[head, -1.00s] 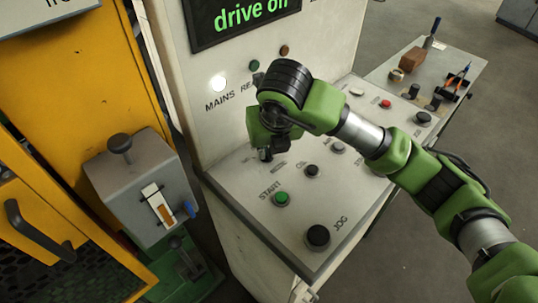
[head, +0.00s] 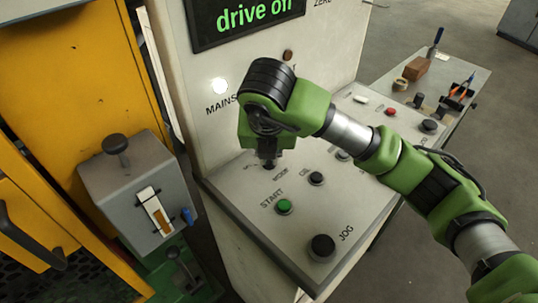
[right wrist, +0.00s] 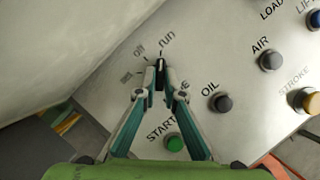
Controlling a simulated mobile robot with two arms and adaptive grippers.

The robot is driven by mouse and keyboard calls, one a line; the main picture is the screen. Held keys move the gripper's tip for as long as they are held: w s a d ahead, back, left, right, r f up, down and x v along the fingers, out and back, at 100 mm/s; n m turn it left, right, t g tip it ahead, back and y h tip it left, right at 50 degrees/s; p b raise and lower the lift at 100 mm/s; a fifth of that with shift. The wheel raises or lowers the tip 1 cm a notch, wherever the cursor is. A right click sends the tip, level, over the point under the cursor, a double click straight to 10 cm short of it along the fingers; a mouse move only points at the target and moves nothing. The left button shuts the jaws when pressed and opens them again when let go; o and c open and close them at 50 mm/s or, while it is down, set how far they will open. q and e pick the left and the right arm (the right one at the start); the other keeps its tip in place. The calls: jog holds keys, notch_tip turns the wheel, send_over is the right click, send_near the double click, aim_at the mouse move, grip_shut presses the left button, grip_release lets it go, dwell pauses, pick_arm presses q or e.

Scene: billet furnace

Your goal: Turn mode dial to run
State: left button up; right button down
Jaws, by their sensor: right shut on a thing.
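The mode dial (right wrist: 160,66) is a small dark knob on the sloped grey control panel (head: 240,195). In the right wrist view it stands between my right fingertips, with the labels "off" (right wrist: 139,49) and "run" (right wrist: 167,40) just beyond it. Its narrow end seems to point up, close to "run"; the exact setting is hard to tell. My right gripper (right wrist: 160,74) is shut on the dial, pointing down at the panel. In the head view the right gripper (head: 268,163) covers the dial. My left gripper is not in view.
A green START button (head: 284,207), a black JOG button (head: 322,246) and an OIL button (right wrist: 221,102) sit close by. The display (head: 246,18) reads "drive off". A grey lever box (head: 125,190) stands left, and a side table (head: 440,75) with tools stands right.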

jog(key=c, duration=2.1)
grip_release()
jog(key=shift+c, duration=0.2)
jog(key=shift+r, duration=0.15)
jog(key=v, duration=1.1)
jog(key=shift+s+r, duration=0.25)
jog(key=shift+r, duration=0.1)
jog(key=shift+r, duration=0.1)
